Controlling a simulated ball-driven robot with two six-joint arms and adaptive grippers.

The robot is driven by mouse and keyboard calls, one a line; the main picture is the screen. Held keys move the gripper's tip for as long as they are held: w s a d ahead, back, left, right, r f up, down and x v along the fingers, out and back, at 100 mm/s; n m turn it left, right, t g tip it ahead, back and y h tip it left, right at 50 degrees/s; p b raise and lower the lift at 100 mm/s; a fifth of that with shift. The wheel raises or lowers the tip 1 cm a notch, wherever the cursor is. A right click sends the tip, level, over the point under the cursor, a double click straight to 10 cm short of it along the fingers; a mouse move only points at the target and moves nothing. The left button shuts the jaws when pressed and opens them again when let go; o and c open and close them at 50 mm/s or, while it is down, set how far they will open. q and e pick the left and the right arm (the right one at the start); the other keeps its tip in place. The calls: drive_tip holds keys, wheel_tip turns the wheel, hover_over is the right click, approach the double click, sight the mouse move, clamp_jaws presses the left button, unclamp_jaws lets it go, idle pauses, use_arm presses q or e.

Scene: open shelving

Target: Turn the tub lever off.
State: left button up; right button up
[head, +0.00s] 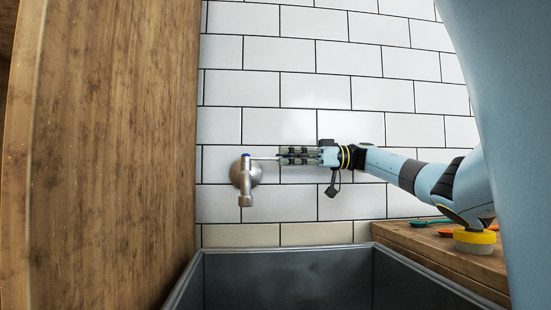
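A metal tap (246,180) with a round wall plate sits on the white tiled wall, its spout pointing down. A thin tub lever (264,158) sticks out to the right from the top of the tap, roughly level, with a small blue mark at its base. My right gripper (283,156) reaches in from the right, with its fingertips at the lever's outer end. The fingers hide that end, and I cannot tell whether they close on it or only lie around or beside it. My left gripper is out of view.
A dark grey tub (285,278) lies below the tap. A tall wooden panel (110,150) closes off the left. A wooden counter (440,252) at right holds a yellow-and-white round object (474,241) and small coloured items. Open space lies in front of the tiles.

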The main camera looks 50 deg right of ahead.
drive_tip(key=v, duration=0.8)
drive_tip(key=shift+s+d, duration=0.2)
drive_tip(key=shift+s, duration=0.1)
